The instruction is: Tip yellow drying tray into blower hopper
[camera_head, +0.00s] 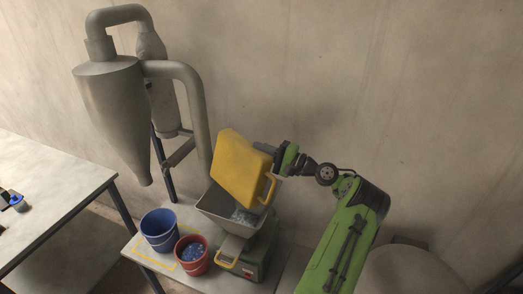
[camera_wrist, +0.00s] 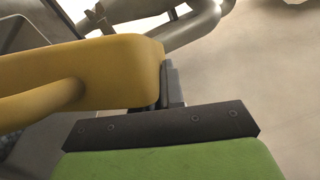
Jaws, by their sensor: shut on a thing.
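The yellow drying tray (camera_head: 240,165) is tilted steeply above the blower hopper (camera_head: 216,206) in the head view. Its underside faces the camera and its open side is hidden. My gripper (camera_head: 280,160) is shut on the tray at its right side. The wrist view also shows the yellow tray (camera_wrist: 85,70) against the dark jaws of my gripper (camera_wrist: 168,85). The grey hopper sits on a green blower base (camera_head: 258,258). Pale bluish bits (camera_head: 243,216) lie inside the hopper, below the tray. I cannot tell whether anything is left in the tray.
A blue bucket (camera_head: 160,229) and a red bucket (camera_head: 191,255) with bluish bits stand left of the blower on a bench (camera_head: 150,265). A grey cyclone with pipes (camera_head: 112,95) rises behind. A white table (camera_head: 45,190) stands at the left. The wall is behind.

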